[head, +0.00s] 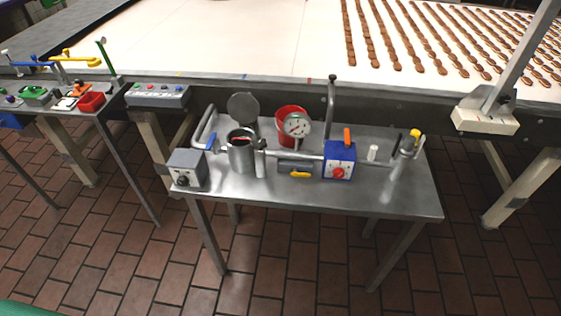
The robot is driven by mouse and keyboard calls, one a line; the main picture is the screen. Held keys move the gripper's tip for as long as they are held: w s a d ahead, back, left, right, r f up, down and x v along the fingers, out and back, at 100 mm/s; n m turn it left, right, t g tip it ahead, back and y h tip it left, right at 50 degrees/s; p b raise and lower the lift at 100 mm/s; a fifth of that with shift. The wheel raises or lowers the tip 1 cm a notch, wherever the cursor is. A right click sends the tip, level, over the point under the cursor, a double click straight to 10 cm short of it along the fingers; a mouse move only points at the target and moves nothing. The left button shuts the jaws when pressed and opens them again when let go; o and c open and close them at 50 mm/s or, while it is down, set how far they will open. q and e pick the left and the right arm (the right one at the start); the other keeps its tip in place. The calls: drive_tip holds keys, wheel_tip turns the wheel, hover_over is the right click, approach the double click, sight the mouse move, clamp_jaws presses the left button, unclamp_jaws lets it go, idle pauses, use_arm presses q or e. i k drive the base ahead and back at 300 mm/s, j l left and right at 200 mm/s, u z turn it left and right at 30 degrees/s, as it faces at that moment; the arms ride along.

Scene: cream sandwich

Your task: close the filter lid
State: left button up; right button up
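The filter (242,155) is a grey metal cylinder standing on the left part of a steel table. Its round dark grey lid (243,108) is open, tilted up behind the opening. Something red shows inside the cylinder's mouth. Neither of my grippers is in the head view, so nothing is seen touching the lid or the filter.
The steel table (400,203) also carries a grey box (187,169), a pressure gauge (297,125), a red bucket (284,112), a blue-and-white box (339,160) and pipes with coloured handles. A conveyor (240,40) with rows of biscuits runs behind. The table's front strip is bare.

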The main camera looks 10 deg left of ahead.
sight(243, 107)
drive_tip(key=i+j, duration=0.1)
drive_tip(key=j, duration=0.25)
drive_tip(key=i+j, duration=0.1)
drive_tip(key=j, duration=0.3)
drive_tip(key=i+j, duration=0.1)
drive_tip(key=j, duration=0.25)
drive_tip(key=i+j, duration=0.1)
drive_tip(key=j, duration=0.25)
drive_tip(key=i+j, duration=0.1)
drive_tip(key=j, duration=0.3)
drive_tip(key=i+l, duration=0.1)
drive_tip(key=l, duration=0.25)
drive_tip(key=i+l, duration=0.1)
drive_tip(key=l, duration=0.25)
